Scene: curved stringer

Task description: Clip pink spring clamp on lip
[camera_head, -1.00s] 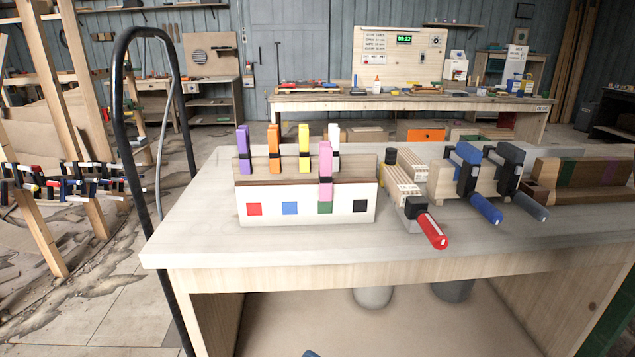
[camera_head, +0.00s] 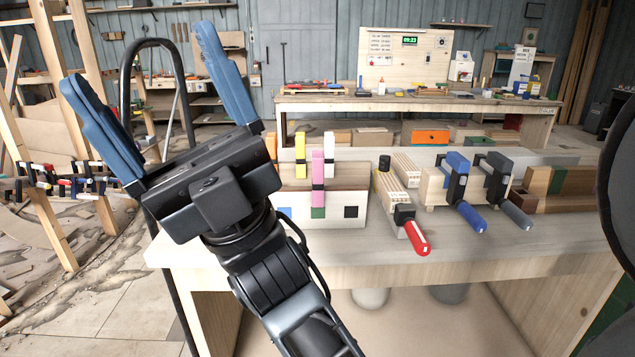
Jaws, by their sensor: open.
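The pink spring clamp (camera_head: 318,170) stands upright at the front of a white-fronted wooden block (camera_head: 335,210), above its green square. Orange (camera_head: 271,146), yellow (camera_head: 300,147) and white (camera_head: 329,148) clamps stand in a row behind it. My gripper (camera_head: 150,95) is raised at the left in front of the bench, its blue fingers spread wide and empty. It is apart from the pink clamp and hides the left part of the block and the purple clamp. I cannot tell which edge is the lip.
A red-handled clamp (camera_head: 412,230) lies right of the block. Blue-handled (camera_head: 460,180) and grey-handled (camera_head: 497,180) clamps grip wood beside it. A brown wooden piece (camera_head: 570,188) lies at the far right. The bench top's front strip (camera_head: 470,250) is clear.

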